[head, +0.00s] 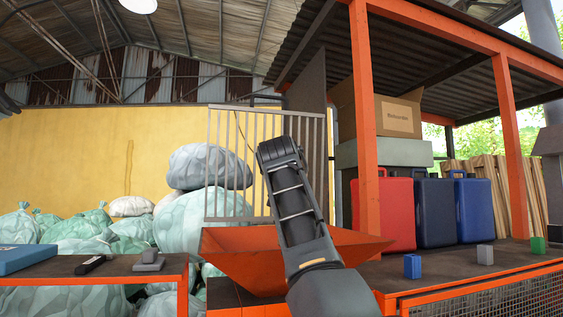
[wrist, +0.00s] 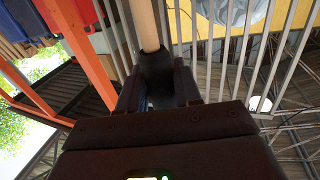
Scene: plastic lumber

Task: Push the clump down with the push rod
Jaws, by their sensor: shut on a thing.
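My gripper (wrist: 158,88) is shut on the push rod (wrist: 148,25), a pale wooden-coloured shaft with a dark grip between the fingers. The rod runs away from the fingers to the top edge of the wrist view, so its far end is out of sight. In the head view my dark arm rises in front of an orange hopper (head: 240,265) with sloping sides; the rod and fingers cannot be made out there. The clump is not visible in either view; the hopper's inside is largely hidden by its front wall and my arm.
A grey barred guard (head: 222,165) stands behind the hopper; its bars (wrist: 190,30) pass close to the rod in the wrist view. Orange posts (head: 364,120) and red and blue cases (head: 384,212) are at right. A bench (head: 110,270) is at left, with stuffed bags (head: 205,215) behind.

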